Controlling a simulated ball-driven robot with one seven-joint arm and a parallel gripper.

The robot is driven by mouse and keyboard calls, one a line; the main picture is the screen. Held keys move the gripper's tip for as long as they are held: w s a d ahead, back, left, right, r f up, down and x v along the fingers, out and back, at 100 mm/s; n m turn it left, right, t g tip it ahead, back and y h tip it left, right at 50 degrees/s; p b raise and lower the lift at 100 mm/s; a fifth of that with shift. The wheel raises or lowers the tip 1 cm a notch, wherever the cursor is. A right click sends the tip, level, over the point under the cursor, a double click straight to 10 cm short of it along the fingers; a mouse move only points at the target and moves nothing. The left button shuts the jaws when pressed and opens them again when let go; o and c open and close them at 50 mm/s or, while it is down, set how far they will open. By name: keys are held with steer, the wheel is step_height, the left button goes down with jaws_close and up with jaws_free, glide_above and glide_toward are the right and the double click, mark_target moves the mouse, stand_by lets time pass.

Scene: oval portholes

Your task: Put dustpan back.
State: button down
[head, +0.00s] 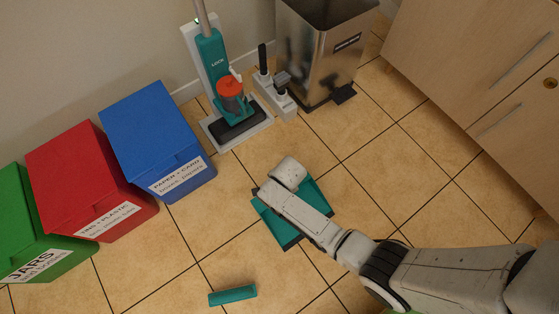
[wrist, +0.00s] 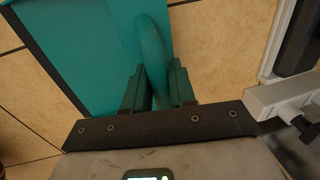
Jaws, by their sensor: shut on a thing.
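The teal dustpan (head: 318,194) shows in the head view around and beneath my forearm, over the tiled floor. My arm hides its middle, and I cannot tell whether it touches the floor. In the wrist view the dustpan (wrist: 85,45) fills the upper left, with its curved teal handle running down the middle. My gripper (wrist: 157,92) is shut on that handle, one finger on each side. In the head view the fingertips are hidden under my wrist. A small white and grey stand (head: 274,94) with a black upright handle is on the floor by the upright cleaner.
A teal upright cleaner (head: 212,62) and a steel bin (head: 318,48) stand along the wall. Blue (head: 158,135), red (head: 85,175) and green (head: 28,225) boxes are at left. A teal bar (head: 232,295) lies on the floor. Wooden cabinets (head: 480,60) are at right.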

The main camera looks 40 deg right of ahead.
step_height(320, 180, down, 3)
steer(key=shift+w+f+b, duration=0.1)
steer(key=shift+f+b, duration=0.1)
steer(key=shift+b, duration=0.6)
steer(key=shift+r, duration=0.1)
steer(key=c, duration=1.4)
jaws_free()
steer(key=o, duration=0.5)
steer(key=r+p, duration=0.2)
steer(key=r, duration=0.2)
steer(key=s+r+p, duration=0.1)
steer(key=r+p, duration=0.2)
steer(key=r, duration=0.1)
steer(key=s+r+p, duration=0.1)
steer(key=r+p, duration=0.1)
steer(key=r, duration=0.1)
steer(key=shift+s+r, duration=0.2)
steer(key=shift+r, duration=0.2)
